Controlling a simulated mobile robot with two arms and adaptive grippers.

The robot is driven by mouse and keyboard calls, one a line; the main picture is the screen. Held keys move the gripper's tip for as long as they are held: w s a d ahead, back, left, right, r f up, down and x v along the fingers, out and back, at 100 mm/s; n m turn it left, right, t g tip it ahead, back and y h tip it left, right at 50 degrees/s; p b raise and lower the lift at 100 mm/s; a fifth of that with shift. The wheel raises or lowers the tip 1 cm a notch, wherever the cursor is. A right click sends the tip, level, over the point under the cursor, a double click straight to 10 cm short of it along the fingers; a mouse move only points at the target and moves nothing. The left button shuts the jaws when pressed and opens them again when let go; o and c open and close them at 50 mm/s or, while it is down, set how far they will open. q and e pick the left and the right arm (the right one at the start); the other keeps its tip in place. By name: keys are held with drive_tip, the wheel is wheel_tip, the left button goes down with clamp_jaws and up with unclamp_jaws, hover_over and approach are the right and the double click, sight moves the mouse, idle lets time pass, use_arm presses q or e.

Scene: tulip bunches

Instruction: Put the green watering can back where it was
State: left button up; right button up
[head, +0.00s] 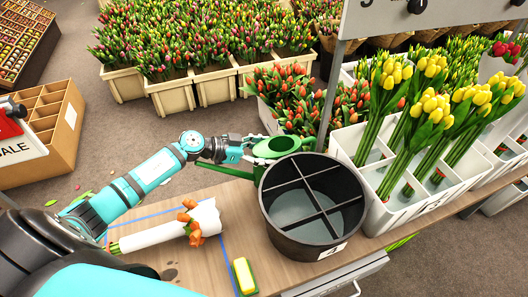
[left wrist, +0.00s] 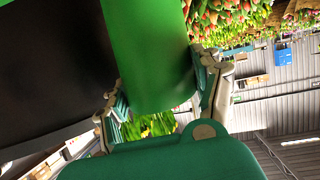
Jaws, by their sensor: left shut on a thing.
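The green watering can (head: 277,147) is in my left gripper (head: 243,150), just behind the black divided bucket (head: 312,238) in the head view. The bucket's rim hides the can's lower part, so I cannot tell whether it rests on anything. A thin green part of it points left under the gripper. My right gripper is not in view.
A wrapped tulip bunch (head: 165,232) lies on the wooden table (head: 215,275), inside blue lines. A yellow block on a green base (head: 243,275) is near the front. White compartment crates (head: 376,215) with yellow tulips stand right. A sign post (head: 328,95) rises behind the bucket.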

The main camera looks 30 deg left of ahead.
use_arm(q)
drive_tip(key=o, duration=1.7)
drive_tip(key=shift+s+a+r, duration=0.1)
drive_tip(key=shift+s+a, duration=0.05)
drive_tip(key=shift+a, duration=0.05)
drive_tip(key=shift+p+v, duration=1.25)
drive_tip(key=shift+v, duration=4.5)
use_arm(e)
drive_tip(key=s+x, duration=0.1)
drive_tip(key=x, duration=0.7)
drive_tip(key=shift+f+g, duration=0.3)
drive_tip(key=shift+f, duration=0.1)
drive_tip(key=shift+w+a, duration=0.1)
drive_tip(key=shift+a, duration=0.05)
